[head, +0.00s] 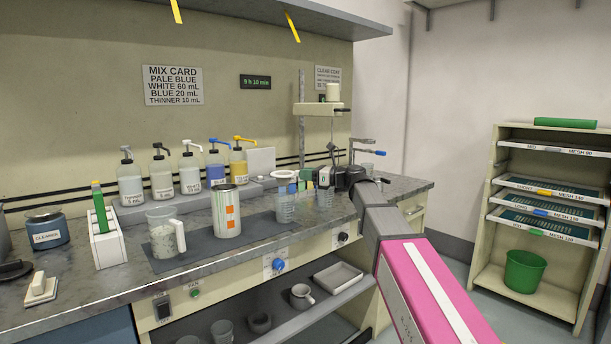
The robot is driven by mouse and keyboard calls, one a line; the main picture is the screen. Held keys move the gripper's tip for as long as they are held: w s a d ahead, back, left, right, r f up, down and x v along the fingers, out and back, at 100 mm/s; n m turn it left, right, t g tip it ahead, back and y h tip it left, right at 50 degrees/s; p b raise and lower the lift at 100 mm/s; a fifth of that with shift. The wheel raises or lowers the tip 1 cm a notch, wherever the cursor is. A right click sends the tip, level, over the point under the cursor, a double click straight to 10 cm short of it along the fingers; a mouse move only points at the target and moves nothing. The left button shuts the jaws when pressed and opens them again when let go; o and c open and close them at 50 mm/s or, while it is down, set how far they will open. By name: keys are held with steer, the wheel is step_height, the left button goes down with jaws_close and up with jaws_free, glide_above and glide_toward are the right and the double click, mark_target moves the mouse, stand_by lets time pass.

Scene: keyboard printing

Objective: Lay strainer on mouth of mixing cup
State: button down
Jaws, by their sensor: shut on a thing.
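The strainer (285,175) is a small white, shallow round piece in the middle of the head view. It appears level, right over the mouth of a clear graduated mixing cup (286,209). I cannot tell whether it touches the rim. My gripper (316,181), dark, comes in from the right just beside the strainer and is shut on it, at its right side. The grip point is small and partly hidden by the jaws. The cup stands upright on a dark mat (258,232).
A second clear cup (325,197) stands under my gripper. A white can (226,212) and a clear pitcher (162,234) are left of the mixing cup. Pump bottles (189,170) line the ledge behind. A mixer stand (321,108) rises behind.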

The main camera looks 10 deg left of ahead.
steer(key=shift+f, duration=0.15)
steer(key=shift+f, duration=2.35)
steer(key=shift+f, duration=0.55)
steer(key=shift+d+f, duration=0.1)
steer(key=shift+f, duration=0.75)
steer(key=c, duration=1)
jaws_free()
steer(key=shift+r, duration=2.95)
